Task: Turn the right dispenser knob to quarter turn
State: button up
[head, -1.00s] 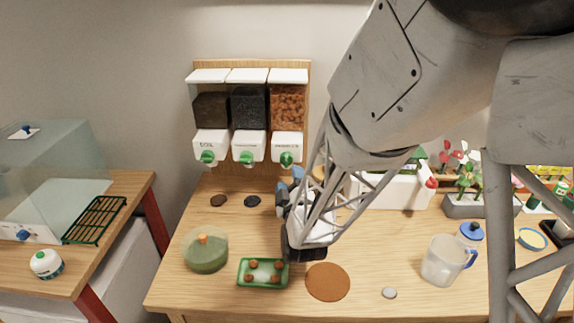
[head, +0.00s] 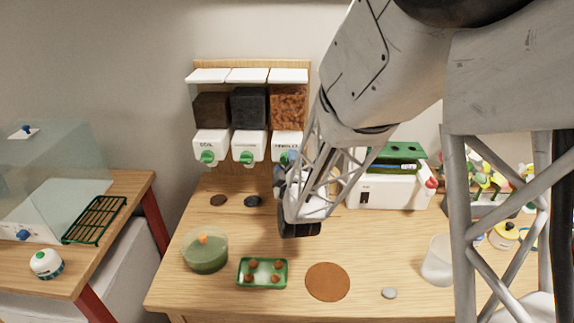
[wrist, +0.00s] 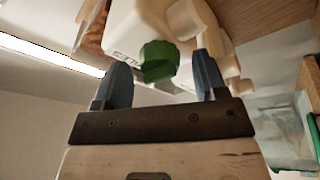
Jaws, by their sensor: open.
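The right dispenser (head: 287,108) holds orange-brown granules, and its white lower box carries a green knob (wrist: 158,60). In the wrist view the knob sits between the two blue fingertips of my gripper (wrist: 163,74), with visible gaps on both sides. My gripper is open and empty, and I see no contact with the knob. In the head view my gripper (head: 285,166) is just in front of the right dispenser and covers most of its knob. The knob's exact angle is hard to tell.
Left (head: 208,157) and middle (head: 247,157) green knobs stand close by on the same rack.

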jog(key=c, duration=0.9)
jog(key=shift+m, duration=0.7)
jog(key=m+h, duration=0.1)
jog(key=m, duration=0.2)
jog(key=shift+t, duration=0.4)
jog(key=m+h, duration=0.1)
jog(key=m, duration=0.2)
jog(key=m+h, duration=0.2)
jog(key=m, duration=0.2)
jog(key=shift+a+m+t, duration=0.2)
jog(key=shift+m+t, duration=0.1)
jog(key=m+h, duration=0.1)
jog(key=m, duration=0.2)
jog(key=m+h, duration=0.1)
jog(key=m, duration=0.2)
jog(key=shift+h, duration=0.4)
jog(key=shift+a+r+m+g+h, duration=0.1)
jog(key=shift+m+g+h, duration=0.25)
jog(key=shift+m, duration=0.95)
jog(key=shift+m+g+h, duration=0.25)
jog(key=shift+m+g, duration=0.2)
jog(key=shift+m, duration=0.85)
